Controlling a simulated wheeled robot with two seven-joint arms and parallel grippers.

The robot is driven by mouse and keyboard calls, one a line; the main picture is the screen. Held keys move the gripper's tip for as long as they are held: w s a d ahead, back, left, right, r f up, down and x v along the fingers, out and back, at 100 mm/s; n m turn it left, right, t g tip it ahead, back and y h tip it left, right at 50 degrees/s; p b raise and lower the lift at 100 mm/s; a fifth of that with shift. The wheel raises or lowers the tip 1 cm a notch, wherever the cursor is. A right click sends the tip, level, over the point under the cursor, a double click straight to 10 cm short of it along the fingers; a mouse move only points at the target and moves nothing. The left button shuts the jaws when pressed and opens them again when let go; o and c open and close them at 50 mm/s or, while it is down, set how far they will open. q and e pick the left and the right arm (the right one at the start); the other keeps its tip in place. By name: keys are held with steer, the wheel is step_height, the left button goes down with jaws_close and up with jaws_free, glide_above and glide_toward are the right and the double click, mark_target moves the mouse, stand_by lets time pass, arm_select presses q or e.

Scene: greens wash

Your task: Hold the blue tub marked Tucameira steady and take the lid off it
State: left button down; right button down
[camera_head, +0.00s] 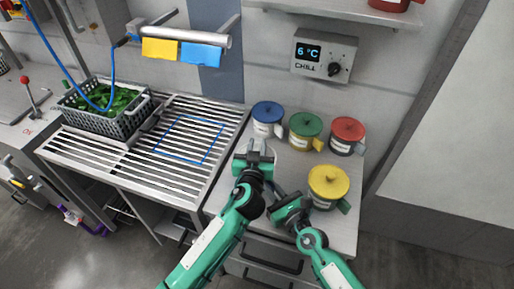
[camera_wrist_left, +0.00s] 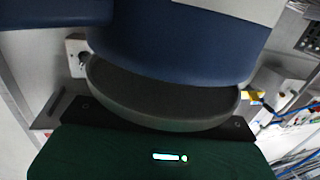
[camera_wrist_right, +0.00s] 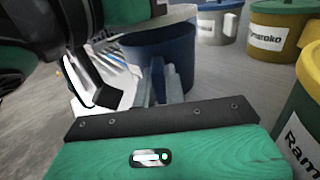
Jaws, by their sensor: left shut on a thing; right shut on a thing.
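The blue tub (camera_wrist_right: 155,58) stands upright on the counter in the right wrist view. My left arm hides most of it in the head view. Its blue wall (camera_wrist_left: 180,35) fills the top of the left wrist view, with a sliver of white label. My left gripper (camera_head: 255,161) is shut on the grey lid (camera_wrist_left: 165,108). A dark band shows between the lid's rim and the tub's wall, so they look apart, though how far I cannot tell. My right gripper (camera_head: 279,194) is shut on the tub's near side, low down. The tub's name is not readable.
Close behind stand tubs with blue (camera_head: 268,112), green (camera_head: 306,124) and red (camera_head: 347,129) lids. A yellow-lidded tub (camera_head: 328,180) is just right of my right gripper. A slatted drainer (camera_head: 130,160) and a basket of greens (camera_head: 75,118) lie left.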

arm_select(q)
steer(key=shift+r, duration=2)
arm_select(e)
steer(key=c, duration=1.4)
jaws_free()
steer(key=shift+o, duration=0.2)
steer(key=shift+s, duration=0.15)
